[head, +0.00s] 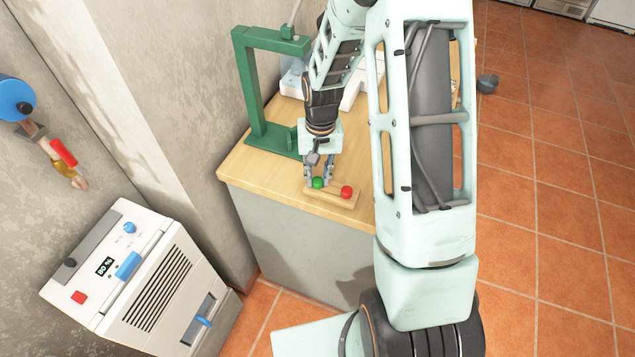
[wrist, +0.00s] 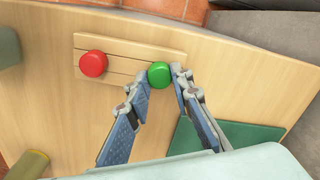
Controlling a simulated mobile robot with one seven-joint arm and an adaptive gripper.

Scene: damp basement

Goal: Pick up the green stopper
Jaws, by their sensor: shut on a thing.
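The green stopper (head: 318,183) is a small round knob near the left end of a small wooden block (head: 333,200) on the table. In the wrist view the green stopper (wrist: 159,74) lies between the tips of my gripper (wrist: 160,82). My gripper (head: 319,176) reaches down over the block and is shut on the green stopper. The stopper's lower part is hidden, so I cannot tell whether it is clear of the block. A red stopper (head: 347,192) sits at the block's other end; it also shows in the wrist view (wrist: 93,64).
The wooden table (head: 240,170) has its front edge close to the block. A green frame (head: 257,110) stands behind and to the left on the table. A white dehumidifier-like machine (head: 130,280) stands on the floor at left. Bare table lies left of the block.

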